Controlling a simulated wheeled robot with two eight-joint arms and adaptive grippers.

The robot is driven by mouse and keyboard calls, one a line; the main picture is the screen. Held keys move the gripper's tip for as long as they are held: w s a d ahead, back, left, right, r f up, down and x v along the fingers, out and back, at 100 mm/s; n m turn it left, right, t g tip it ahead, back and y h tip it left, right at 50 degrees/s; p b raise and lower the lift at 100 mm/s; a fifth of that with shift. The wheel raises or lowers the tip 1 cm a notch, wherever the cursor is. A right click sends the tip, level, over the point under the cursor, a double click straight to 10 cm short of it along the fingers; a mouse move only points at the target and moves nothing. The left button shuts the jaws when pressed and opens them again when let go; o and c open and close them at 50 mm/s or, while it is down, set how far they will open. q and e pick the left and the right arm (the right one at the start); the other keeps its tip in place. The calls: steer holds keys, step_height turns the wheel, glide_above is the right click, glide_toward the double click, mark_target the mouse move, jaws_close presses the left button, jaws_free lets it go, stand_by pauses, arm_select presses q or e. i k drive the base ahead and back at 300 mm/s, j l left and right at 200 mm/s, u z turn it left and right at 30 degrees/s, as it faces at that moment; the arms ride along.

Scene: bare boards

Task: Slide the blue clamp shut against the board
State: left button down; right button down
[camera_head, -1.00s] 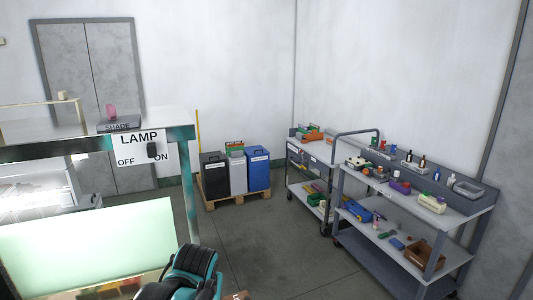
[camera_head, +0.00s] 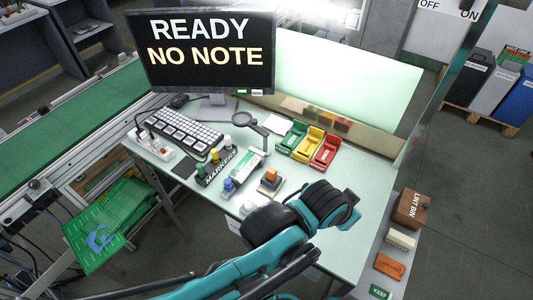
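A small blue piece (camera_head: 228,186) stands on the workbench beside the black marker holder. I cannot tell whether it is the clamp. A flat board with white and green (camera_head: 243,167) lies just behind it. Another blue shape (camera_head: 100,238) lies on the green boards (camera_head: 105,225) at the lower left, well below the bench top. My teal and black arm reaches over the front of the bench and hides part of it. I see no gripper fingers of either hand.
A monitor (camera_head: 208,50) reading READY NO NOTE stands behind a white keyboard (camera_head: 182,132). A magnifier (camera_head: 257,125) and green, yellow and red bins (camera_head: 312,143) stand toward the back. A brown lint bin (camera_head: 411,208) is at right. A green conveyor (camera_head: 70,125) runs at left.

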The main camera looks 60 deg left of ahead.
mark_target(229, 182)
steer(key=k+j+u, duration=0.15)
steer(key=u, duration=0.3)
steer(key=j+u, duration=0.4)
steer(key=k+u, duration=0.1)
steer(key=u, duration=0.8)
